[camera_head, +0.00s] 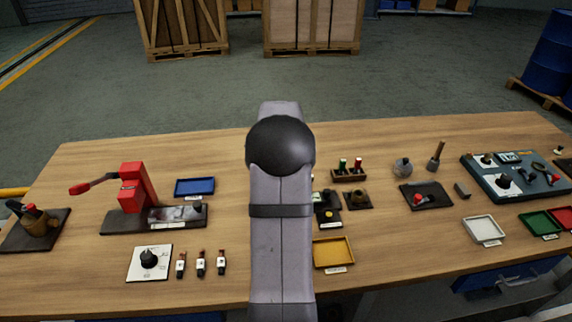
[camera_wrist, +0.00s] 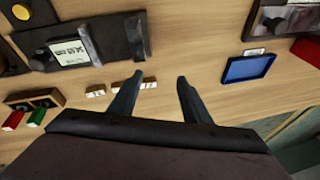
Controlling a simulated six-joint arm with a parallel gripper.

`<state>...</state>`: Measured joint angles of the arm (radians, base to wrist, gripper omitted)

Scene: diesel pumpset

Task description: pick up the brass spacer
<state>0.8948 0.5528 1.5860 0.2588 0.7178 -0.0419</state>
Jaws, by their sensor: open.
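I cannot single out the brass spacer for certain. In the head view, a small brownish, brass-like part (camera_head: 357,195) sits on a dark square mat to the right of my arm. In the wrist view, small tan pieces with white labels (camera_wrist: 96,90) lie on the table by the left finger, and that finger partly covers one of them (camera_wrist: 149,83). My gripper (camera_wrist: 160,76) is open, with nothing held between its fingertips. In the head view my own arm hides the gripper and the table behind it.
A blue tray (camera_head: 195,187) lies left of my arm, beside a red lever press (camera_head: 133,187). A wooden rack (camera_head: 349,175) holds red and green pieces to the right. A yellow tray (camera_head: 333,253) is near the front edge.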

